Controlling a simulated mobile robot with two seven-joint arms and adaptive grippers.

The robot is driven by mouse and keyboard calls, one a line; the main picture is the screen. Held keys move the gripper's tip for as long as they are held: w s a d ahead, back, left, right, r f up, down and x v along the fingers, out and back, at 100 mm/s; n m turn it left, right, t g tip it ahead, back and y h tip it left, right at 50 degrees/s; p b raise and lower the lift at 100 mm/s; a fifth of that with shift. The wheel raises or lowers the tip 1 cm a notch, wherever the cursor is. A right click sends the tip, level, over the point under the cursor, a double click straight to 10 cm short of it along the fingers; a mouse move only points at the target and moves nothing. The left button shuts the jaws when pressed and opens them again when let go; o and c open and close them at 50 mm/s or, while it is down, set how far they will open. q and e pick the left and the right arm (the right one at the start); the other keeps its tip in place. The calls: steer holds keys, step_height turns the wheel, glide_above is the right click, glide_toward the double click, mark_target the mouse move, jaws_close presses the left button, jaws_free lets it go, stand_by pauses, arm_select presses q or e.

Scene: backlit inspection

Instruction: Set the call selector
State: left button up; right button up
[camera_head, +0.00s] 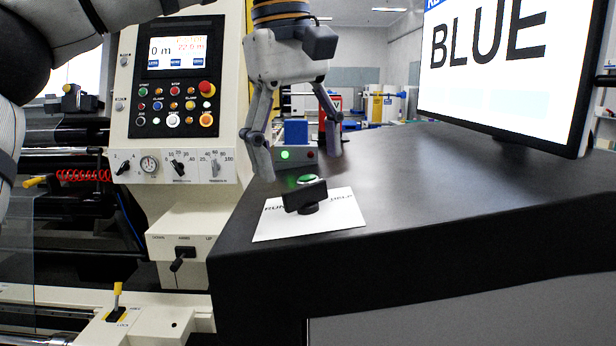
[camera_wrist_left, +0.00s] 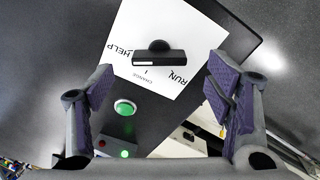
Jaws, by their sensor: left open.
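The call selector is a black bar-shaped knob (camera_head: 306,197) on a white card (camera_head: 268,230) on the dark desk. RUN is at the card's left and HELP at its right, partly hidden by the knob. In the left wrist view the knob (camera_wrist_left: 158,57) lies crosswise, with HELP, CHANGE and RUN printed around it on the card (camera_wrist_left: 140,25). My left gripper (camera_head: 298,160) is open and empty, above the desk behind the card. In the wrist view the knob shows beyond the fingertips (camera_wrist_left: 158,85), apart from them. The right gripper is not in view.
A lit green button (camera_head: 307,179) sits just behind the card. Behind it is a small box with a green lamp (camera_head: 285,155) and a red one. A monitor (camera_head: 500,60) reading BLUE stands at right. A machine panel (camera_head: 175,80) stands left.

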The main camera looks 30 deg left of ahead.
mark_target(305, 185)
arm_select(q)
steer(key=shift+w+d+f, duration=0.1)
steer(key=shift+w+f, duration=0.05)
steer(key=shift+f, duration=0.85)
steer(key=shift+w+d+f, duration=0.1)
steer(key=shift+f, duration=0.85)
steer(key=c, duration=1.2)
steer(key=shift+o, duration=0.2)
steer(key=n, duration=0.5)
steer(key=shift+w+n, duration=0.15)
steer(key=shift+n, duration=0.25)
steer(key=n+g, duration=0.1)
steer(key=n, duration=0.5)
steer(key=shift+w, duration=0.1)
steer(key=n, duration=0.6)
steer(key=shift+w+a+n, duration=0.1)
steer(key=shift+a+n, duration=0.05)
steer(key=shift+n, duration=0.15)
steer(key=n, duration=0.5)
steer(key=shift+a+h, duration=0.1)
steer(key=shift+h, duration=0.3)
steer(key=shift+n, duration=0.3)
